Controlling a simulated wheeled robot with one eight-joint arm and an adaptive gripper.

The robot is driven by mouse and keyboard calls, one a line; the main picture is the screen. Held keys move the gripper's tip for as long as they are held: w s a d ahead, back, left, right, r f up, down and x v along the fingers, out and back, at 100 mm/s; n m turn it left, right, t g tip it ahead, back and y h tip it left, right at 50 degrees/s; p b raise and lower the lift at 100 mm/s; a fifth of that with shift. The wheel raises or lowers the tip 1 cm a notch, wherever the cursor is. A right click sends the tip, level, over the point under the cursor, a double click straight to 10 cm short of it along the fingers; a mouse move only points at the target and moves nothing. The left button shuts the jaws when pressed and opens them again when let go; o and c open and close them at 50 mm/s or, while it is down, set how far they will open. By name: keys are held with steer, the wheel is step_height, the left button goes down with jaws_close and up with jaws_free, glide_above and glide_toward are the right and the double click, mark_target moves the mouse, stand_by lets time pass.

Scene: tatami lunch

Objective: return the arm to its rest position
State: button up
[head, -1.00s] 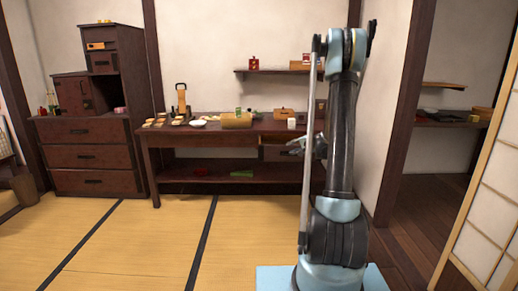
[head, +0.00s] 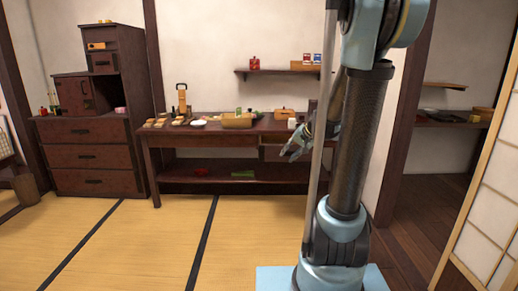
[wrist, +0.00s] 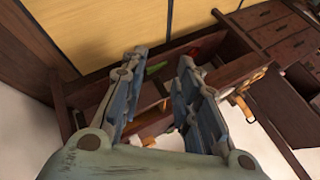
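My arm stands upright on the right side of the head view, on my light blue base. My gripper (head: 297,147) shows left of the arm, in front of the right end of the low table in the picture. In the wrist view my gripper (wrist: 158,66) has its two fingers well apart, with nothing held between them. The dark wooden table (head: 220,131) lies beyond the fingers and shows tilted in the wrist view.
The table bears a wooden box (head: 238,122), a white plate (head: 198,123) and small food pieces. A stepped chest (head: 93,157) stands at the left. A wall shelf (head: 275,71) and a shoji screen (head: 490,190) flank my arm. The tatami floor (head: 150,240) is clear.

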steer(key=s+d+f+n+g+h, duration=0.1)
steer(key=s+f, duration=0.1)
steer(key=s, duration=0.8)
steer(key=s+d+f+n+g+h, duration=0.1)
steer(key=s+d+f+n+h, duration=0.1)
steer(key=s, duration=0.9)
steer(key=s+d+f+n+g+h, duration=0.1)
steer(key=s+f, duration=0.3)
steer(key=s, duration=0.6)
steer(key=shift+s+d+g+h, duration=0.35)
steer(key=shift+d+g+h, duration=0.2)
steer(key=shift+d, duration=0.2)
steer(key=shift+w+f, duration=0.2)
steer(key=shift+w, duration=0.2)
steer(key=shift+o, duration=0.5)
steer(key=shift+w+d, duration=0.1)
steer(key=shift+w, duration=0.05)
